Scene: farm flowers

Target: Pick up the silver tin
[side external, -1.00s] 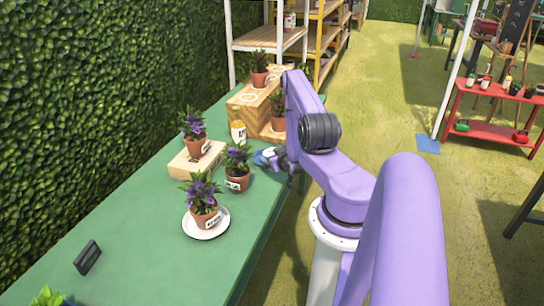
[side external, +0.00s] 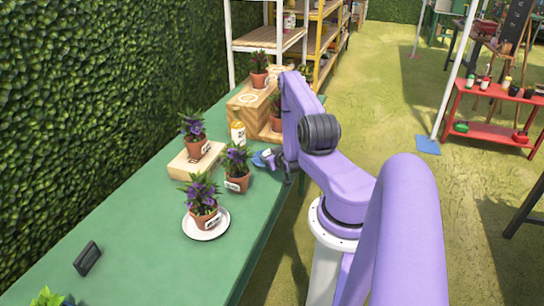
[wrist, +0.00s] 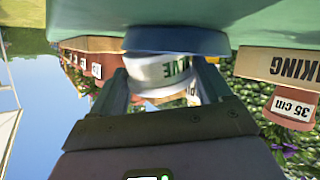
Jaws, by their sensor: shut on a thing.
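The silver tin (wrist: 160,74) sits between the two fingers of my gripper (wrist: 163,82) in the wrist view, which is turned upside down. Part of a dark-lettered label shows on it. A blue disc-like thing (wrist: 176,40) lies between the tin and the green table. In the side view, my gripper (side external: 276,161) is low over the table's right edge, with the blue thing (side external: 259,161) beside it. The tin is mostly hidden there, and I cannot tell whether it is clear of the blue thing.
On the green table (side external: 130,235), potted purple plants stand left of my gripper, one (side external: 238,182) close by and one on a white plate (side external: 192,229). A yellow-and-white bottle (side external: 238,134) and wooden crate (side external: 245,100) stand behind. The table's front left is largely clear.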

